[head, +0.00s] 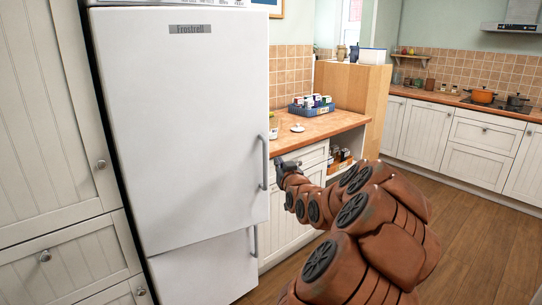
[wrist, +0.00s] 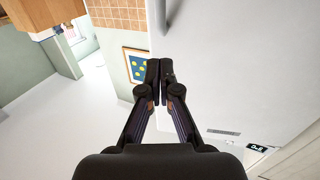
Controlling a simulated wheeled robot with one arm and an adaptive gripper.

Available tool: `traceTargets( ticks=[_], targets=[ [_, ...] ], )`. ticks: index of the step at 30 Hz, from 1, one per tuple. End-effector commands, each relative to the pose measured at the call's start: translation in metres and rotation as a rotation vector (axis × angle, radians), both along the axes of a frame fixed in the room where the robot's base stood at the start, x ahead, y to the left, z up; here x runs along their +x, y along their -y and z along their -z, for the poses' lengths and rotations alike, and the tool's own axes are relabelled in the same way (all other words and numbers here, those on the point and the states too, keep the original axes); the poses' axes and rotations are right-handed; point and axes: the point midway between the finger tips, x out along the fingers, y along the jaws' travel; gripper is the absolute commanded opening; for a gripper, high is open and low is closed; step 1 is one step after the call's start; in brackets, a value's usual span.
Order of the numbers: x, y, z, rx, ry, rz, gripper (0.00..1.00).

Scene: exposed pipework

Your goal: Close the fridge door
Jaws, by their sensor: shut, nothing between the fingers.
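The white fridge shows in the head view, with its tall upper door (head: 185,120) filling the left middle and its lower door (head: 205,268) below. The upper door's right edge sticks out a little past the lower door's edge, as if ajar; the gap itself is hidden. A grey upright handle (head: 265,162) is on that right edge. My gripper (head: 281,166) is just right of the handle; contact cannot be told. In the wrist view my gripper (wrist: 160,68) is shut and empty, against the white upper door (wrist: 225,70). The handle (wrist: 157,16) shows at the top there.
A wooden counter (head: 325,127) with a blue crate (head: 311,107) stands behind the fridge's right side. White cupboards (head: 55,110) stand close on the left. More cabinets and a stove with pots (head: 482,95) are at the back right. The wooden floor (head: 480,235) is clear on the right.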

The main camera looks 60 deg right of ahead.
Motion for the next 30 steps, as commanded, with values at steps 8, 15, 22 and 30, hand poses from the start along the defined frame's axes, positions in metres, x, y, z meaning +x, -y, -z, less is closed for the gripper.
traceTargets(
  ticks=[8,15,22,30],
  targets=[
    [0.025,0.019,0.000,0.003,-0.003,-0.004,0.00],
    [0.050,0.038,0.001,0.005,-0.004,-0.004,0.00],
    [0.071,0.057,0.001,0.004,-0.005,-0.004,0.00],
    [0.093,0.075,0.001,0.004,-0.005,-0.003,0.00]
  ],
)
